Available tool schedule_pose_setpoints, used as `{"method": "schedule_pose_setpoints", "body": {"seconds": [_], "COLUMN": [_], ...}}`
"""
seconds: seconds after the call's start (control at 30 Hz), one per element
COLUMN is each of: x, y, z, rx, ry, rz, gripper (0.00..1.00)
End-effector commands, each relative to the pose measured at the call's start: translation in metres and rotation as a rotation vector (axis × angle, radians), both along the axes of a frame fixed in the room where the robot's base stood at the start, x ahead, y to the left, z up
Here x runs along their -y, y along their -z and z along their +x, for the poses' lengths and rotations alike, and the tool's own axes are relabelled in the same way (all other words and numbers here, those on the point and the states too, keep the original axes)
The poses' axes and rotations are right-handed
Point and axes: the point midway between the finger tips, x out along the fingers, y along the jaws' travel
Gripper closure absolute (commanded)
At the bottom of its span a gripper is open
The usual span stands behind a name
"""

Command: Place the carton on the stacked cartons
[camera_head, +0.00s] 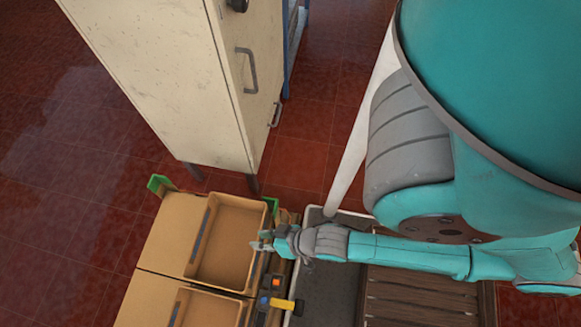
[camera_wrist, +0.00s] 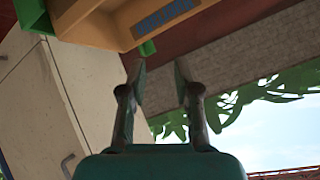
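Brown cartons stand at the lower left of the head view. One open-topped carton (camera_head: 233,210) shows its hollow inside, and a second open one (camera_head: 205,305) is below it in the picture. Flat brown carton surfaces (camera_head: 168,238) lie to their left, with a green corner piece (camera_head: 160,184) at the far end. My gripper (camera_head: 262,241) is at the right rim of the upper open carton; I cannot tell whether it touches. In the wrist view my gripper (camera_wrist: 160,72) has its fingers apart with nothing between them. An orange-brown carton with a blue label (camera_wrist: 100,25) is beyond the fingertips.
A tall cream cabinet (camera_head: 170,70) stands behind the cartons. A yellow-handled item (camera_head: 285,303) lies right of them. A dark grey surface (camera_head: 330,295) and a slatted wooden surface (camera_head: 410,300) are below my arm. Red tiled floor (camera_head: 70,170) is open at left.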

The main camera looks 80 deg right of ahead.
Motion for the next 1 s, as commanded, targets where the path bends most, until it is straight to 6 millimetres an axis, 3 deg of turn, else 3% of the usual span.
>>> {"method": "schedule_pose_setpoints", "body": {"seconds": [0.03, 0.2, 0.4, 0.5, 0.67, 1.0], "x": [0.0, 0.0, 0.0, 0.0, 0.0, 0.0], "y": [-0.015, -0.075, -0.143, -0.165, -0.182, -0.182], "z": [-0.013, -0.044, -0.069, -0.076, -0.08, -0.08], "rx": [0.032, 0.173, 0.314, 0.358, 0.392, 0.395], "ry": [-0.026, -0.117, -0.188, -0.206, -0.217, -0.217], "rz": [-0.034, -0.176, -0.332, -0.386, -0.424, -0.427], "gripper": [0.69, 0.69, 0.69, 0.69, 0.69, 0.69]}}
